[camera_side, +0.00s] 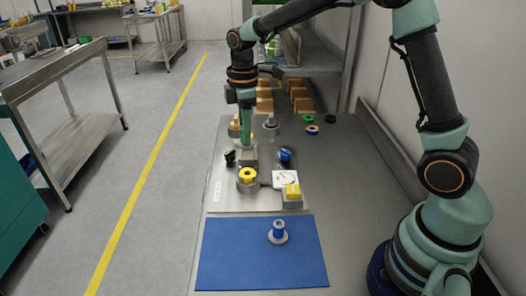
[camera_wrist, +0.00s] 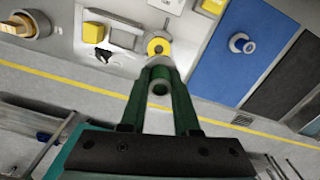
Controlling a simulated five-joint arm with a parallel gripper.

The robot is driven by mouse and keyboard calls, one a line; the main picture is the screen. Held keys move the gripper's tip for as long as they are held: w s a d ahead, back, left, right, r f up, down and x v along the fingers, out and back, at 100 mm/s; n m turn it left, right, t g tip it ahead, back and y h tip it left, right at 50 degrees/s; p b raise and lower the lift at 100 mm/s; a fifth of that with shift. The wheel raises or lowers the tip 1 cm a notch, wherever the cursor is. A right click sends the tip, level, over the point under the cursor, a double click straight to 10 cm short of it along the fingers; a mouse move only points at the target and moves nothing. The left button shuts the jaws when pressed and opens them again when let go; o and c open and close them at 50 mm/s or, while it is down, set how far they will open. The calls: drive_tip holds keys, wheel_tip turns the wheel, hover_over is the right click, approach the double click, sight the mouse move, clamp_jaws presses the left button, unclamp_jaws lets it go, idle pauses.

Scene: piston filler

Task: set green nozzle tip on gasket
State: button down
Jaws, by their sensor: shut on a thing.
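My gripper (camera_wrist: 160,80) is shut on the green nozzle tip (camera_wrist: 160,88), which shows as a small green round piece with a dark centre between the dark green fingers. In the side view my gripper (camera_side: 246,138) points down over the metal plate; the nozzle tip cannot be told apart from the green fingers there. The yellow ring-shaped gasket (camera_side: 247,173) sits on a round grey seat, nearer the side camera than the fingers. It also shows in the wrist view (camera_wrist: 157,46), just beyond the fingertips. The nozzle tip appears apart from the gasket.
Black (camera_side: 230,157) and blue-black (camera_side: 286,155) parts flank the fingers. A white-and-blue spool (camera_side: 278,232) stands on the blue mat (camera_side: 225,265).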

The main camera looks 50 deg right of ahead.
drive_tip(key=shift+w+d+f, duration=0.1)
drive_tip(key=shift+d+f, duration=0.05)
drive_tip(key=shift+d, duration=0.05)
drive_tip(key=shift+f, duration=4.35)
drive_tip(key=shift+f, duration=0.2)
drive_tip(key=shift+c, duration=0.8)
unclamp_jaws()
drive_tip(key=shift+w+r, duration=0.1)
drive_tip(key=shift+r, duration=4.65)
